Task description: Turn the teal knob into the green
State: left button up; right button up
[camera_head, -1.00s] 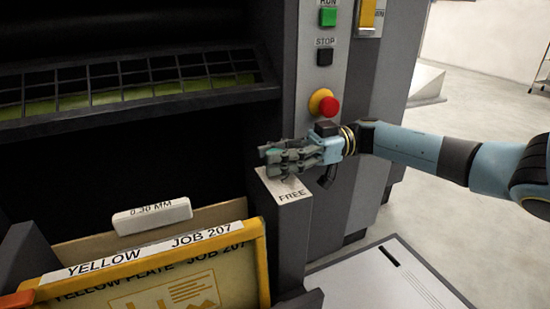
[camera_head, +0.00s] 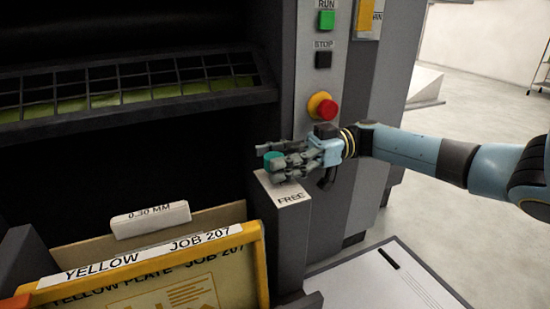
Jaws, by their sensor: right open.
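The teal knob (camera_head: 272,158) shows as a small rounded cap at the fingertips of my right gripper, above the grey post. The post's light top plate (camera_head: 288,191) is marked FREE; no green mark shows on the part in view. My right gripper (camera_head: 276,163) reaches in from the right and is open, its fingers around or beside the knob. The fingers hide the lower part of the knob, so I cannot tell whether they touch it. My left gripper is not in view.
A panel behind my right gripper carries a green RUN button (camera_head: 326,19), a black STOP button (camera_head: 323,60) and a red emergency button (camera_head: 326,109). A yellow-framed plate (camera_head: 256,262) and a white 0.30 MM block (camera_head: 150,219) stand at lower left.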

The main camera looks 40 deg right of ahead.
jog(key=v, duration=1.2)
